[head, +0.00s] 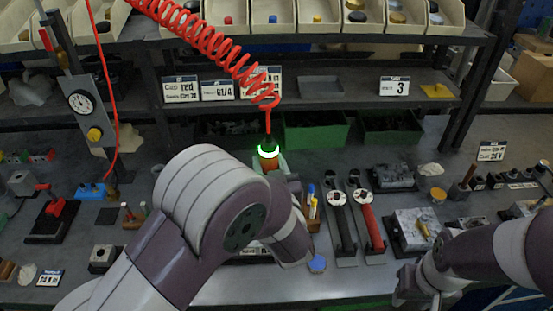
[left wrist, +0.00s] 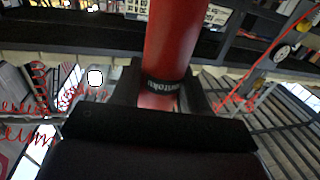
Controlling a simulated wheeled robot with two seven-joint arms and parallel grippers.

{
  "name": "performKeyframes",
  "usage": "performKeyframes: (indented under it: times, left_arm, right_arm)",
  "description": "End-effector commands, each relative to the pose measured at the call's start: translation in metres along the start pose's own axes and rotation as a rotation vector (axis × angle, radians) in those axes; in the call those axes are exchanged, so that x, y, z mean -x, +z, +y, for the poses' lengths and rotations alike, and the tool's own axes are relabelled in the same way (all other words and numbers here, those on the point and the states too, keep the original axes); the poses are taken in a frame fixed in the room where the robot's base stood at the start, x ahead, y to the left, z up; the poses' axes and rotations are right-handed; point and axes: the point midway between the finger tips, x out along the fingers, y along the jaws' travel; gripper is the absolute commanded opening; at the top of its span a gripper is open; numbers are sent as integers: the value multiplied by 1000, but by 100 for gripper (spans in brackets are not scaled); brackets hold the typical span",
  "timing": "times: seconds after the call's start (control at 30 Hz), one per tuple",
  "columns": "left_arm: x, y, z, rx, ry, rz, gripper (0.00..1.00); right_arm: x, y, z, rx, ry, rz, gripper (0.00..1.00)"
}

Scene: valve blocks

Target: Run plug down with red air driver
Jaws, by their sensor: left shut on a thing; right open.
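The red air driver (head: 268,163) hangs on a red coiled hose (head: 215,45) and has a glowing green ring at its top. My left gripper (head: 273,178) is shut on the driver, largely hidden behind my own arm. In the left wrist view the driver's red body (left wrist: 172,45) with a dark lettered band stands between the fingers (left wrist: 158,98). The driver's lower end is hidden. I cannot tell which part is the plug. My right gripper (head: 407,286) is open at the lower right, partly visible.
Two wrenches, one black-handled (head: 343,225) and one red-handled (head: 371,222), lie right of my left arm. A pen holder (head: 312,212) stands beside it. A dial gauge (head: 81,102) on a post is at left. Bins (head: 315,130) and label cards fill the shelves behind.

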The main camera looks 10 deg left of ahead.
Motion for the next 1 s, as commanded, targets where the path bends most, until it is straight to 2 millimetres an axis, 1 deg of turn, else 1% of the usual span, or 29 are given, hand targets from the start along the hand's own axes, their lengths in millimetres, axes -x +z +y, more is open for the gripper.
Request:
performKeyframes:
  times: [0.27, 0.47, 0.73, 0.83, 1.0]
  left_arm:
    - [-1, -1, 1, 3, 1, 4, 0]
    - [-1, 14, 1, 3, 1, 3, 0]
    - [-1, 43, 1, 3, 1, 3, 0]
    - [-1, 47, 1, 3, 1, 4, 0]
    - [-1, 46, 1, 4, 1, 4, 0]
  right_arm:
    - [0, 0, 0, 0, 0, 0, 43]
    - [-13, 2, 0, 0, 0, 0, 43]
    - [-36, 4, 0, 0, 0, 0, 43]
    - [-39, 5, 0, 0, 0, 0, 43]
    - [-38, 5, 0, 0, 0, 0, 43]
